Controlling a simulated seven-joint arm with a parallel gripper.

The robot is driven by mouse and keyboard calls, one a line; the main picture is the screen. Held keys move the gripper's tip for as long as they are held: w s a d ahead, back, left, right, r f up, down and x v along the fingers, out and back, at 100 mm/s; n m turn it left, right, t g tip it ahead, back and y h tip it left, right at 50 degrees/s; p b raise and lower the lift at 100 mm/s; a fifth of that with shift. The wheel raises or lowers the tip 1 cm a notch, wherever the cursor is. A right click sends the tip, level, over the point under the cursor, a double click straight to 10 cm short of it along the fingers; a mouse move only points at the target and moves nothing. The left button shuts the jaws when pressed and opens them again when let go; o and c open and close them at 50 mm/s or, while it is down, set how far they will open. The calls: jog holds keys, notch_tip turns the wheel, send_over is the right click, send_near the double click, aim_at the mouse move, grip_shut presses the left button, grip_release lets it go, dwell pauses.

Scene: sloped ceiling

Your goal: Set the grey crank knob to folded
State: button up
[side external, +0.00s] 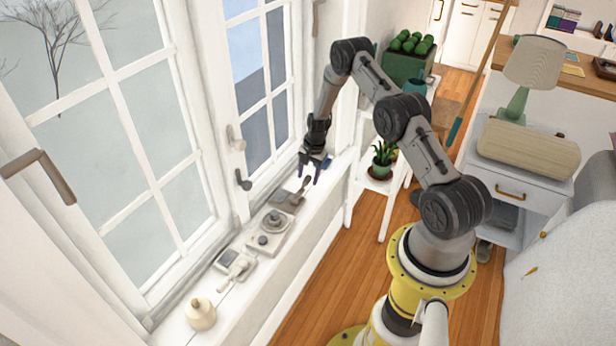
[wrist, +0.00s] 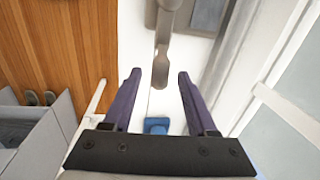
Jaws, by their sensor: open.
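A grey crank knob (side external: 303,186) is on a small grey base plate (side external: 285,203) on the white windowsill. In the wrist view the crank arm (wrist: 161,62) runs from the base at the top edge down toward the picture's middle. My gripper (side external: 310,178) is open, with its dark purple fingers pointing down over the crank's end. In the wrist view the crank's end appears between the two fingertips (wrist: 159,75), with a gap on each side. I cannot tell whether the fingers are level with it or above it.
A blue item (wrist: 157,125) lies on the sill by my gripper. Along the sill stand a round-knob unit (side external: 272,224), a unit with a pale handle (side external: 236,262) and a cream bottle (side external: 200,314). The window frame with handles (side external: 243,180) borders the sill. A potted plant (side external: 382,158) stands behind.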

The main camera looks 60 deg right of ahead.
jog(key=shift+w+f, duration=0.1)
jog(key=shift+f, duration=0.3)
jog(key=shift+c, duration=0.3)
grip_shut()
jog(key=shift+d+f+y, duration=0.2)
jog(key=shift+d+y, duration=0.05)
jog(key=shift+y, duration=0.35)
jog(key=shift+d+f+y, duration=0.1)
jog(key=shift+f+y, duration=0.2)
jog(key=shift+y, duration=0.8)
